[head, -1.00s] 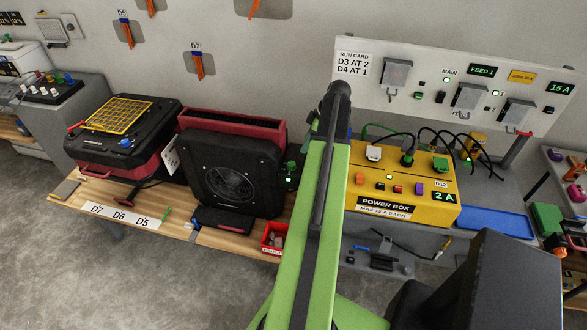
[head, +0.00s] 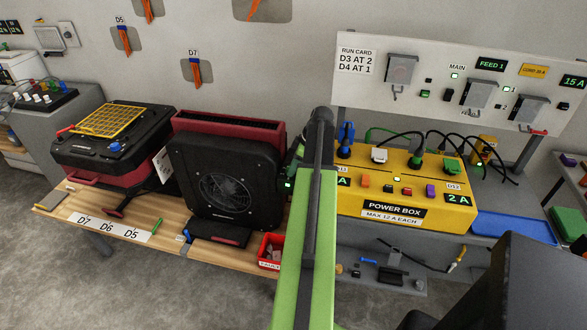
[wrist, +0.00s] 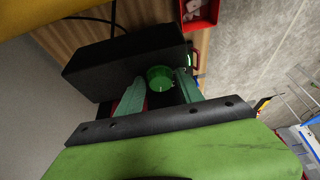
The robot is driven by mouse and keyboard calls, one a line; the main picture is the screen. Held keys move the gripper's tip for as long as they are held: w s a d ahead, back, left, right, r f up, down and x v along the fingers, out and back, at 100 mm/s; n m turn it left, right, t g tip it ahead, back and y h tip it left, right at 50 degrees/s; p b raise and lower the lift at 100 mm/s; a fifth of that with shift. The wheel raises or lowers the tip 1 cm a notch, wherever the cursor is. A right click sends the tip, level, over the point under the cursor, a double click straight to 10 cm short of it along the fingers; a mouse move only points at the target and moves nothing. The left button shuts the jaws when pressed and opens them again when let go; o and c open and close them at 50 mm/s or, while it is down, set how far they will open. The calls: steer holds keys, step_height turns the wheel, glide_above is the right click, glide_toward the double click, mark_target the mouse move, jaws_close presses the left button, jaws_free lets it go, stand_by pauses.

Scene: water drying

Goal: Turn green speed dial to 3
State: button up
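The green speed dial (wrist: 160,78) is a round green knob on a black housing (wrist: 115,65) in the wrist view. My gripper (wrist: 160,82) is open, with one teal finger on either side of the dial. The fingertips are close to it; I cannot tell whether they touch it. In the head view, my green arm reaches past the right side of the black fan (head: 224,187). The dial is not clearly visible there, and the arm covers that area.
The yellow power box (head: 400,205) with plugged cables stands right of my arm. A red bin (head: 270,250) sits at the bench's front edge, below the fan. A black-and-red unit with a yellow grille (head: 108,121) stands to the left. Floor in front is clear.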

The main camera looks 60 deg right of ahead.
jaws_close()
steer(key=shift+a, duration=0.3)
steer(key=shift+d+m, duration=0.25)
steer(key=shift+m, duration=0.05)
steer(key=m, duration=0.1)
steer(key=m+h, duration=0.1)
steer(key=m, duration=0.1)
steer(key=m+h, duration=0.1)
steer(key=m, duration=0.1)
steer(key=shift+a, duration=0.3)
steer(key=m+h, duration=0.1)
steer(key=m, duration=0.2)
steer(key=m+g+h, duration=0.1)
steer(key=m, duration=0.2)
steer(key=shift+a+m, duration=0.2)
steer(key=shift+m, duration=0.1)
steer(key=shift+h, duration=0.3)
steer(key=shift+o, duration=1.6)
jaws_free()
steer(key=shift+w, duration=0.1)
